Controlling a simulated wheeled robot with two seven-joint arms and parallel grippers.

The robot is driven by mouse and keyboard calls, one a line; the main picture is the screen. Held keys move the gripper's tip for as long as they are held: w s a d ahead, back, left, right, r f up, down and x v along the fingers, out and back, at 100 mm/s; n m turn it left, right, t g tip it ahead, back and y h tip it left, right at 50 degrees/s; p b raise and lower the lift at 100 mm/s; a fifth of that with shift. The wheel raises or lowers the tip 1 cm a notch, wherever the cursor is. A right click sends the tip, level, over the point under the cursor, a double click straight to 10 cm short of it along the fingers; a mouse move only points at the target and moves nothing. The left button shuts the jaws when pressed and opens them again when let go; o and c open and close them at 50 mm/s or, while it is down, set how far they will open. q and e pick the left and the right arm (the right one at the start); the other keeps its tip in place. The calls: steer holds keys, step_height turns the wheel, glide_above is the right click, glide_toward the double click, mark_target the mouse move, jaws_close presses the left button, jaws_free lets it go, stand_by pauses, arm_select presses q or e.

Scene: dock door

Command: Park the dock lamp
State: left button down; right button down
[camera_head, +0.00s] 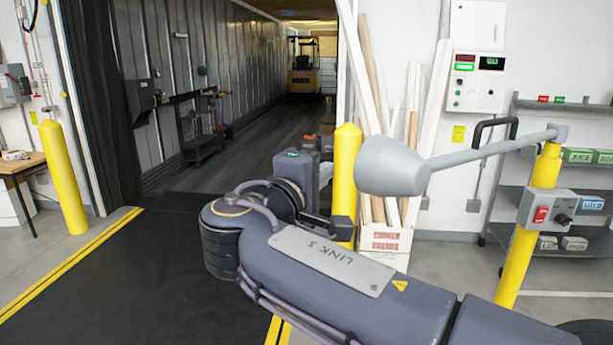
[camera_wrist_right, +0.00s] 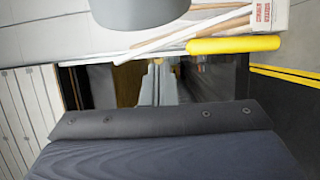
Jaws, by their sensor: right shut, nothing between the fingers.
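The dock lamp's grey cone-shaped head (camera_head: 393,168) hangs in front of the doorway's right side, on a thin grey arm (camera_head: 490,150). The arm reaches left from a yellow post (camera_head: 518,255), which carries a switch box (camera_head: 547,209) with a red switch. My right gripper (camera_head: 325,172) is mostly hidden behind my wrist, left of the lamp head and apart from it in the picture. It is shut and empty. In the right wrist view a large grey rounded shape, likely the lamp head (camera_wrist_right: 140,10), shows at the top edge. My left gripper is out of view.
A yellow bollard (camera_head: 345,172) stands close behind my right wrist, another (camera_head: 64,178) at the left. Long boards (camera_head: 375,100) lean on the wall. A shelf rack (camera_head: 570,130) stands at the right. The trailer floor (camera_head: 265,135) is largely open, with a forklift (camera_head: 303,65) far back.

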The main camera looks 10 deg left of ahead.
steer(key=s+d, duration=0.2)
steer(key=d, duration=0.1)
steer(key=shift+d, duration=0.1)
steer(key=shift+s+d, duration=0.1)
stand_by(0.3)
